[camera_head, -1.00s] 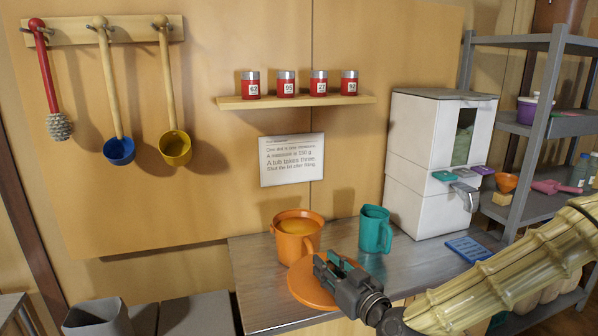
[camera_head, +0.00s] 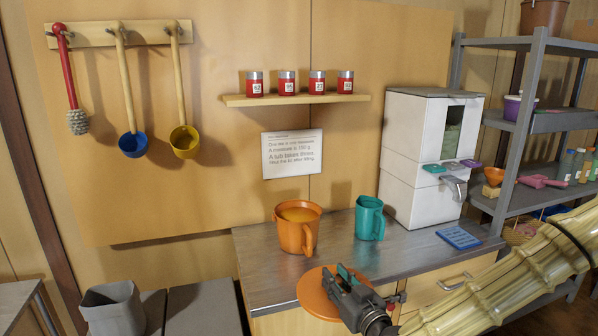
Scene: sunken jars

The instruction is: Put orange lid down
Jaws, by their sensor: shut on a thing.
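The orange lid (camera_head: 314,291) is a flat round disc at the front edge of the metal counter. My gripper (camera_head: 343,280) is shut on the lid's right part and covers some of it. The lid appears roughly level; I cannot tell whether it touches the counter top. The orange jug (camera_head: 291,236) stands upright and uncovered behind the lid, with orange contents showing at its top.
A teal jug (camera_head: 369,221) stands right of the orange jug. A white dispenser (camera_head: 410,206) and a blue tablet (camera_head: 458,238) are farther right. The counter (camera_head: 258,264) is bare left of the lid. A grey bin (camera_head: 112,308) stands at lower left.

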